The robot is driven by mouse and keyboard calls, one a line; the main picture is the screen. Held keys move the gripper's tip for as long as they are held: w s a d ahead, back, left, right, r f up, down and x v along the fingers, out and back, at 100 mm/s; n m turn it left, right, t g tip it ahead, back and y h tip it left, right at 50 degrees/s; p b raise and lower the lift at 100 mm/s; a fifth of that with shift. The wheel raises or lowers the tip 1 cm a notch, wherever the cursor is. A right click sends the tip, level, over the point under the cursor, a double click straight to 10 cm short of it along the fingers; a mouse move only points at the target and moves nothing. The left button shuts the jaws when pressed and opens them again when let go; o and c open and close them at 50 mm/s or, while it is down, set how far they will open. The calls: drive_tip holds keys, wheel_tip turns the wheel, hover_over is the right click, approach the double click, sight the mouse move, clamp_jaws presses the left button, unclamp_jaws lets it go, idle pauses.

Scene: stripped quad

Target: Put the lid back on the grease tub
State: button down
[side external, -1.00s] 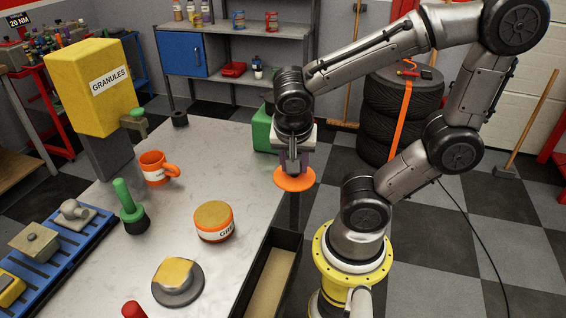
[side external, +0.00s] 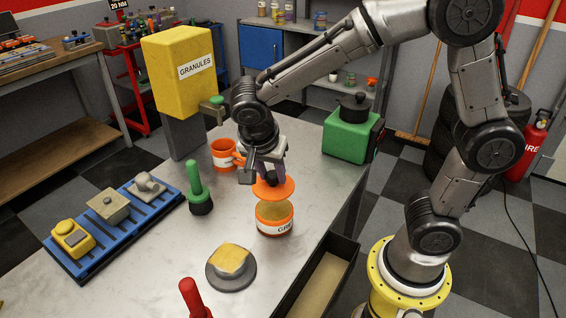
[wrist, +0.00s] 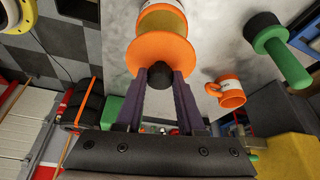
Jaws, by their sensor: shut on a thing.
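The orange lid (side external: 284,188) is a round disc with a black knob (wrist: 158,71). My gripper (side external: 270,179) is shut on the knob, its purple-grey fingers on either side of it in the wrist view (wrist: 158,76). The grease tub (side external: 274,220) is orange with a white label and stands upright on the bench. Its tan top shows just below the lid, so the lid appears held above the tub and apart from it. In the wrist view the lid (wrist: 150,48) overlaps part of the tub (wrist: 163,20).
An orange mug (side external: 222,154) and a green-handled tool (side external: 196,180) stand left of the tub. A grey disc with a yellow pad (side external: 231,266) lies in front. A dark open tray (side external: 350,250) is at the bench's right edge. A green box (side external: 346,140) stands behind.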

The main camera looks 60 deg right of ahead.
sight(271, 190)
drive_tip(key=shift+f, duration=2.95)
drive_tip(key=shift+f, duration=0.2)
drive_tip(key=shift+c, duration=2.2)
unclamp_jaws()
drive_tip(key=shift+o, duration=0.3)
drive_tip(key=o, duration=0.4)
drive_tip(key=shift+r, duration=0.1)
drive_tip(key=shift+r, duration=3.45)
